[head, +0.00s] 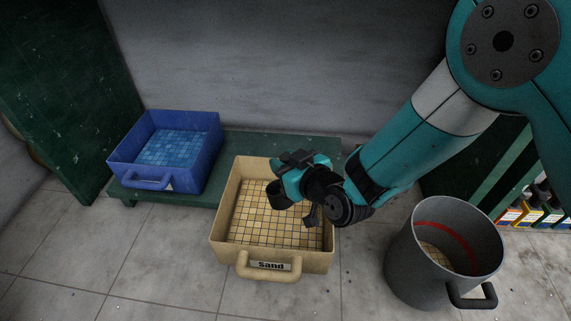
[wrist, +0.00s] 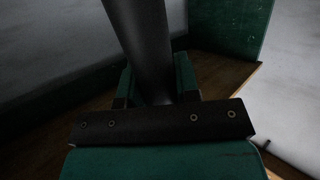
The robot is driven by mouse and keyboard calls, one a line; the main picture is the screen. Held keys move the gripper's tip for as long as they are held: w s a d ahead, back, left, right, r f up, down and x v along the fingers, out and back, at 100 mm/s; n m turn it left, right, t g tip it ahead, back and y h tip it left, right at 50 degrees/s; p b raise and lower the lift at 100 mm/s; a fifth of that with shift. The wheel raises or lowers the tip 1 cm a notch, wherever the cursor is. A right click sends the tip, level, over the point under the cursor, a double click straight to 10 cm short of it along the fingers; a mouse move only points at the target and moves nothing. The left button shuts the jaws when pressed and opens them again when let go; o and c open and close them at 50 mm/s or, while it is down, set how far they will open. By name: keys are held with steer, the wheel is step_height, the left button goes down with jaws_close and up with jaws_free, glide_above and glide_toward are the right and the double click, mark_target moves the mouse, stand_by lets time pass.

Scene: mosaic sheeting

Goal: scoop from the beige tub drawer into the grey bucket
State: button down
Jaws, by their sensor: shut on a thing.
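The beige tub drawer (head: 222,222), labelled "Sand", is pulled out at the centre of the head view and holds beige mosaic sheeting (head: 255,215). My gripper (head: 290,190) is over the tub's right part, tilted down. In the wrist view it is shut on a dark round handle (wrist: 142,45), which I take for the scoop; a riveted black bar (wrist: 160,124) lies across it. The scoop's load cannot be made out. The grey bucket (head: 410,265) stands on the floor at right, with a red band inside and some beige sheeting (head: 436,255) at its bottom.
A blue tub (head: 190,183) with blue mosaic sheeting sits at left on a low green shelf (head: 240,150). Several coloured bottles (head: 530,212) stand on a rack behind the bucket. Grey tiled floor (head: 160,270) is clear in front of the tubs.

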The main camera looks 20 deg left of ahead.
mark_target(285, 199)
steer(key=shift+f+b, duration=4.65)
steer(key=shift+f, duration=1.45)
steer(key=shift+r, duration=0.15)
steer(key=shift+r+m+t+y+b, duration=0.1)
steer(key=shift+r+t+y+b, duration=0.45)
steer(key=shift+r, duration=1.6)
steer(key=shift+r+m+t+y+b, duration=0.1)
steer(key=shift+r+y+b, duration=0.5)
steer(key=shift+r, duration=1.5)
steer(key=shift+r+m+t+y+b, duration=0.1)
steer(key=shift+r+t+y+b, duration=0.15)
steer(key=shift+r+b, duration=1.3)
steer(key=c, duration=1.4)
jaws_free()
steer(key=shift+r+p, duration=0.6)
steer(key=shift+p, duration=0.05)
steer(key=c, duration=0.4)
